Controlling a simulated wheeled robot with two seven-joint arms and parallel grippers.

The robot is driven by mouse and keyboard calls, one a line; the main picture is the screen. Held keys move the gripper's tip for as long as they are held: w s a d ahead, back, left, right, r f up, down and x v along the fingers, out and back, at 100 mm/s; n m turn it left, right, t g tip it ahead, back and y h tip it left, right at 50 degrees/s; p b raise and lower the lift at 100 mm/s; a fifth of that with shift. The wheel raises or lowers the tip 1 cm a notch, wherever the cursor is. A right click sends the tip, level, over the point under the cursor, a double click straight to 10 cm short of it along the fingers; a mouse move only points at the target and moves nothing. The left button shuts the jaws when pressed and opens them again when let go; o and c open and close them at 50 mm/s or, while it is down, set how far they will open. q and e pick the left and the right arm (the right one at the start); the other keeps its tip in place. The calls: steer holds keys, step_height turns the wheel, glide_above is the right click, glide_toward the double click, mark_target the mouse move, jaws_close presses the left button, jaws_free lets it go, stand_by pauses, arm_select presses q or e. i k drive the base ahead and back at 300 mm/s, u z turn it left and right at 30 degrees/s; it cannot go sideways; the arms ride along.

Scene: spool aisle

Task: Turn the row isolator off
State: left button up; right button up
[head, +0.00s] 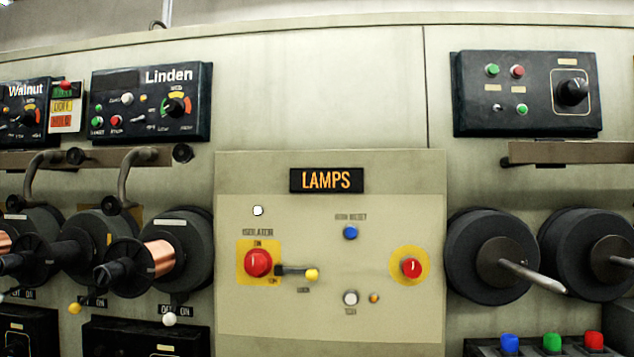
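The isolator (258,263) is a red knob on a yellow square plate at the left of the panel under the LAMPS sign (327,180). ON is printed above the knob, and a small mark that seems to read OFF is at its lower right. A small pale mark on the knob seems to point up toward ON. A dark lever with a yellow end (312,275) lies level just right of the knob, over a small blurred label. A white round lamp (258,211) is above the isolator. Neither gripper is in view.
The same panel has a blue button (350,233), a white button (350,298) and a red button on a yellow disc (411,267). Spools (185,245) and handles jut out at left; dark spools (490,255) with a metal rod jut out at right.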

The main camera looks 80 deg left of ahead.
mark_target(258, 263)
steer(key=u, duration=2.45)
